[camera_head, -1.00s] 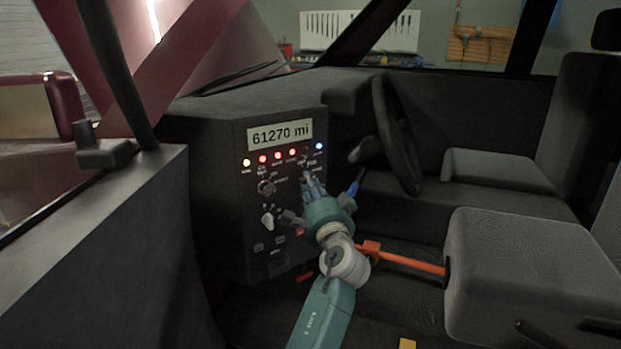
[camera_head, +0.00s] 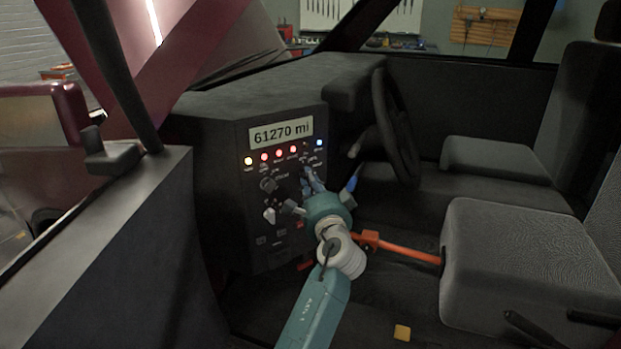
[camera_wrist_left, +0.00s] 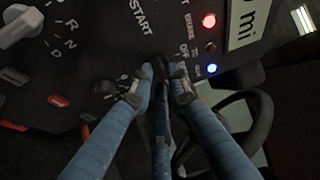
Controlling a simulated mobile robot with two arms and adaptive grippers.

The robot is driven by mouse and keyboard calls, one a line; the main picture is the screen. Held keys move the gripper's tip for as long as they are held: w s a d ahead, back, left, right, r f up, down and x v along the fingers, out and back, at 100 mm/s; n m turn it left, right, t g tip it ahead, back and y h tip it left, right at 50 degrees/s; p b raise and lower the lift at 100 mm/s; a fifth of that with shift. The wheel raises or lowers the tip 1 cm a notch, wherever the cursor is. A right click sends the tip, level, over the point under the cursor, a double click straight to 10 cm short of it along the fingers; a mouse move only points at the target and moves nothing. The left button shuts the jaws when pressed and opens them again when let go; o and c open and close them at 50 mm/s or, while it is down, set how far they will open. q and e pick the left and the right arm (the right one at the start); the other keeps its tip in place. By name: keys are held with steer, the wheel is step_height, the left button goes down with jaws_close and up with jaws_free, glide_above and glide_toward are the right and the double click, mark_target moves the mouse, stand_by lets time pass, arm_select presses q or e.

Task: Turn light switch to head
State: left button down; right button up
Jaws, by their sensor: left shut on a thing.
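The dashboard panel (camera_head: 240,190) faces me with a lit "61270 mi" display (camera_head: 281,132) and a row of indicator lights (camera_head: 278,155). My left gripper (camera_head: 308,176) reaches the panel's upper right part, below the lights. In the left wrist view its blue fingers (camera_wrist_left: 160,78) are closed around a small dark knob, the light switch (camera_wrist_left: 159,66), beside an "OFF" label. The fingers cover most of the knob, so I cannot tell which way it points. My right gripper is not in view.
Left of my gripper are a dark rotary knob (camera_head: 268,184) and a white selector knob (camera_head: 269,214). The steering wheel (camera_head: 395,130) stands to the right. An orange-red lever (camera_head: 410,249) and a grey seat (camera_head: 520,260) lie at the lower right.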

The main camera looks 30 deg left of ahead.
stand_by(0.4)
arm_select(q)
steer(key=c, duration=1.7)
jaws_free()
steer(key=shift+o, duration=0.2)
steer(key=shift+d, duration=0.1)
steer(key=v, duration=0.7)
steer(key=shift+s+d, duration=0.15)
